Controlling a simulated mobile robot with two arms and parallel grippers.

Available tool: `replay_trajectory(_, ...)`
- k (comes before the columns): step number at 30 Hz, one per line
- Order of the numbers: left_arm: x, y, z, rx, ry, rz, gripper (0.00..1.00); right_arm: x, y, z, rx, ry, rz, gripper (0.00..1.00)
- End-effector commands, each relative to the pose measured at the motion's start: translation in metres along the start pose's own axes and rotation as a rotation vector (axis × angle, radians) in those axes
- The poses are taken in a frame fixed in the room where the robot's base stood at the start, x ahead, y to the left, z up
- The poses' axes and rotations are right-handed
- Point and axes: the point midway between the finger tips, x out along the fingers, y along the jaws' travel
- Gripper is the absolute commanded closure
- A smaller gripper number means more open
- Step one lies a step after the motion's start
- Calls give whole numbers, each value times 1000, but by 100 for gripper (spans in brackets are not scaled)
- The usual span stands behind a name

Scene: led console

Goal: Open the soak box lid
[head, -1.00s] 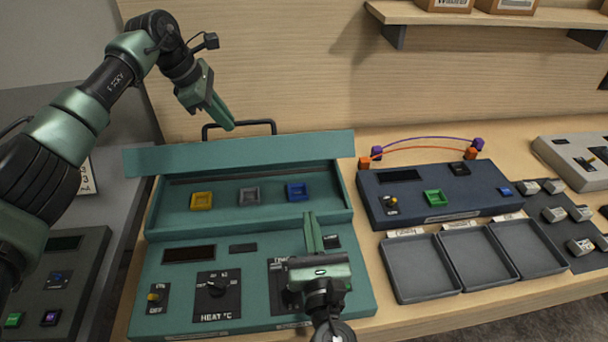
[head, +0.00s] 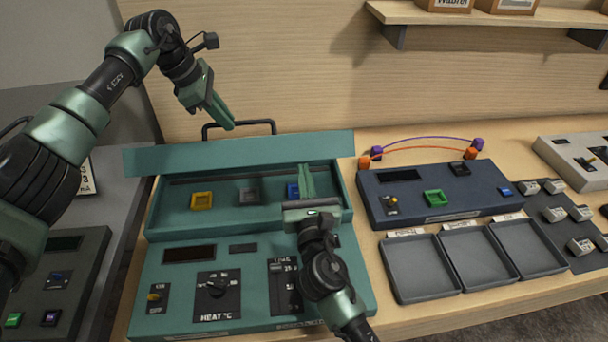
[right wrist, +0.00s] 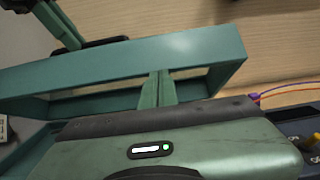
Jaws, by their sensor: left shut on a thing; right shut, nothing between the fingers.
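The teal soak box (head: 245,230) stands on the table at left centre. Its lid (head: 240,152) is raised, showing the inside with yellow, grey and blue square pieces. The lid also shows in the right wrist view (right wrist: 190,58). My left gripper (head: 228,122) is shut on the dark lid handle (head: 262,123) at the lid's far edge; the contact is small in the picture. My right gripper (head: 307,182) is shut and empty over the box's right part, in front of the lid, partly hiding the blue piece (head: 292,190). Its fingertips also show in the right wrist view (right wrist: 158,80).
A dark blue console (head: 405,208) with orange and purple cables stands to the right. Grey trays (head: 420,292) lie in front of it. A grey console (head: 65,285) is at far left. A shelf (head: 480,18) with boxes hangs above.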

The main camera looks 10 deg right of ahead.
Motion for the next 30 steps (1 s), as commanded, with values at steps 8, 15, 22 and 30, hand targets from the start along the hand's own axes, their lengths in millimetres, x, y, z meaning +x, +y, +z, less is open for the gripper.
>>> replay_trajectory(8,5,-2,-4,-5,8,-6,100,8,0,10,-1,-5,1,100)
replay_trajectory(15,5,-2,-4,-5,8,-8,100,9,0,11,-1,-1,-1,100)
replay_trajectory(22,4,-2,-2,-3,5,-6,67,9,-1,10,0,1,-1,100)
replay_trajectory(30,2,-1,-1,-1,2,-3,67,9,0,9,-1,3,-1,100)
